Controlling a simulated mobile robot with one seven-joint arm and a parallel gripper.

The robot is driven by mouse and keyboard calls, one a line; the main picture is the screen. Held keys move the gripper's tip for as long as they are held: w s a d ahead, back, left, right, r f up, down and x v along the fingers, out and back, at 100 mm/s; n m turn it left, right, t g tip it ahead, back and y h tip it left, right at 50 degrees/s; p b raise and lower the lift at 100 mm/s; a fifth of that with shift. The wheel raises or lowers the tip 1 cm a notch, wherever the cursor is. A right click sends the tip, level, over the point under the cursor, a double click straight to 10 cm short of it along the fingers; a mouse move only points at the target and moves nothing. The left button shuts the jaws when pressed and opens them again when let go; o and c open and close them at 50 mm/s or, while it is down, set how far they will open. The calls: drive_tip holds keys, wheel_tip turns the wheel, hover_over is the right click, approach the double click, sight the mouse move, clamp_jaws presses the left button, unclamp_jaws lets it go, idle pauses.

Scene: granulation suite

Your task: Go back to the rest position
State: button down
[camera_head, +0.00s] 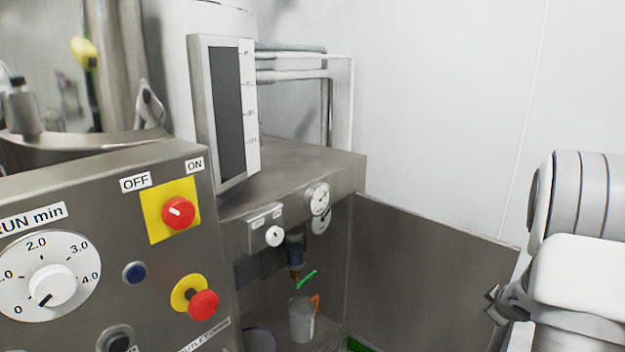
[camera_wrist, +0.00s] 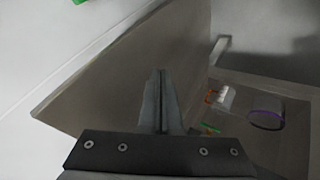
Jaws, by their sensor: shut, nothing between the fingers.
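My gripper shows in the wrist view (camera_wrist: 161,76) with its two fingers together and nothing between them. In the head view my gripper (camera_head: 493,298) is at the lower right, beside the right end of a grey steel side panel (camera_head: 425,265). In the wrist view this panel (camera_wrist: 125,75) lies behind and to the left of the fingers. The fingers look clear of the panel, but the exact gap cannot be told.
A control panel (camera_head: 120,225) with a dial (camera_head: 52,284), a red rotary switch (camera_head: 179,212) and a red button (camera_head: 203,305) fills the left. A clear cup (camera_head: 301,320) stands below a green-handled valve (camera_head: 307,280). White wall (camera_head: 440,110) lies behind.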

drive_tip(key=s+a+r+m+h, duration=0.1)
drive_tip(key=s+a+r+m, duration=0.15)
drive_tip(key=a+r, duration=0.45)
drive_tip(key=s+a+r+m+h, duration=0.1)
drive_tip(key=s+a+r+m, duration=0.2)
drive_tip(key=r, duration=0.6)
drive_tip(key=s+a+r+g+y, duration=0.2)
drive_tip(key=s+a+y, duration=0.3)
drive_tip(key=s+a, duration=1.4)
drive_tip(key=a, duration=0.3)
drive_tip(key=shift+s+a+r, duration=0.15)
drive_tip(key=shift+s+r, duration=0.05)
drive_tip(key=shift+r, duration=0.2)
